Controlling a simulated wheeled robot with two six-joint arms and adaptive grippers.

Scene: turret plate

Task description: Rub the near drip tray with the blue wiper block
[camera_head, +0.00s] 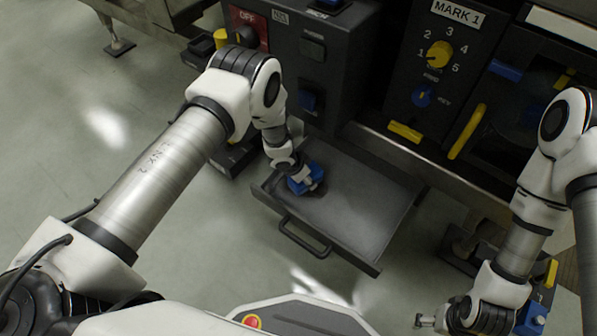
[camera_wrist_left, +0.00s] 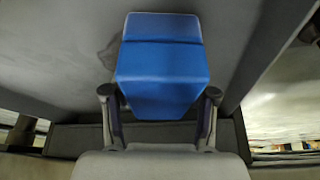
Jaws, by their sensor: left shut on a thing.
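The near drip tray (camera_head: 358,213) is a grey, shallow, pulled-out tray with a dark bar handle on its front. The blue wiper block (camera_head: 314,173) is at the tray's left end, partly hidden by my wrist. My left gripper (camera_head: 304,183) is over that end. In the left wrist view, its two fingers (camera_wrist_left: 160,98) are shut on the sides of the blue block (camera_wrist_left: 162,65). The block lies over the tray floor; contact is hard to tell. A dark smudge (camera_wrist_left: 108,54) shows beside it. My right gripper (camera_head: 432,321) is low at the bottom right, its jaws unclear.
A dark machine cabinet (camera_head: 335,70) with switches stands behind the tray. A panel with a yellow dial (camera_head: 438,54) and a blue knob (camera_head: 422,96) is at its right. A yellow handle (camera_head: 467,132) is further right. The tray's right part is clear.

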